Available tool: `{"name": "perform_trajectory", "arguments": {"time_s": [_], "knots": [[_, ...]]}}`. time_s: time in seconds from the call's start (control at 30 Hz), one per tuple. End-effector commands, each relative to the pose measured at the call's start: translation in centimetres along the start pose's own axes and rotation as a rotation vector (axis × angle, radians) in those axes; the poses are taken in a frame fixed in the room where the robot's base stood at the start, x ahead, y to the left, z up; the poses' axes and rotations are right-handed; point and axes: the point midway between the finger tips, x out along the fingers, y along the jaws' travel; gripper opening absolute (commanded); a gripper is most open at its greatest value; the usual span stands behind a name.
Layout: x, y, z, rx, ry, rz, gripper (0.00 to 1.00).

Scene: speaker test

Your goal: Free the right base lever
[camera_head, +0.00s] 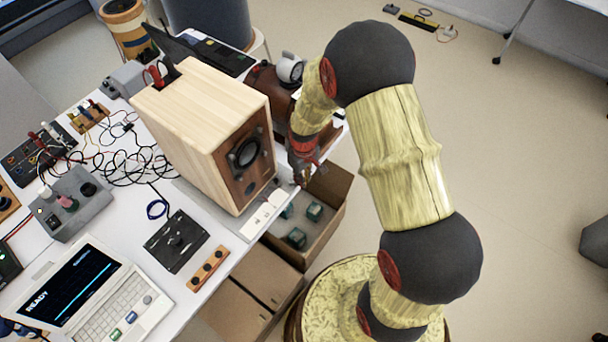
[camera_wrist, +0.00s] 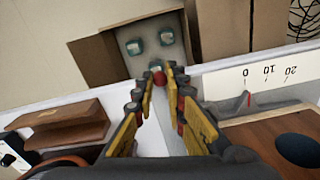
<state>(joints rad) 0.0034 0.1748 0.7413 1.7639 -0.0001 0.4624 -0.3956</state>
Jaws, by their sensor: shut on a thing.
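The pale wooden speaker cabinet (camera_head: 190,115) stands on the white table with its brown front panel (camera_head: 245,160) facing right. That panel also shows at lower right in the wrist view (camera_wrist: 250,138), with a dark round hole. A grey pointed piece (camera_wrist: 240,106) sits at its base, beside the 0 mark of a white scale strip (camera_wrist: 268,78). My gripper (camera_head: 302,172) is low beside the far end of the cabinet front. In the wrist view its fingertips (camera_wrist: 158,70) are closed around a small red knob (camera_wrist: 159,78). The fingers hide what the knob joins to.
An open cardboard box (camera_head: 329,208) with several green-grey blocks stands below the table edge. A brown wooden block (camera_wrist: 65,125) lies left of my gripper in the wrist view. Cables (camera_head: 125,160), a laptop (camera_head: 90,295) and a black control panel (camera_head: 176,240) crowd the table.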

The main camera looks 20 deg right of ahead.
Motion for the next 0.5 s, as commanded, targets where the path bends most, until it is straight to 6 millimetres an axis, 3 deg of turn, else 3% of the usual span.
{"name": "perform_trajectory", "arguments": {"time_s": [0.5], "knots": [[-0.04,-0.4,0.11,0.1,0.003,0.0,0.0]]}}
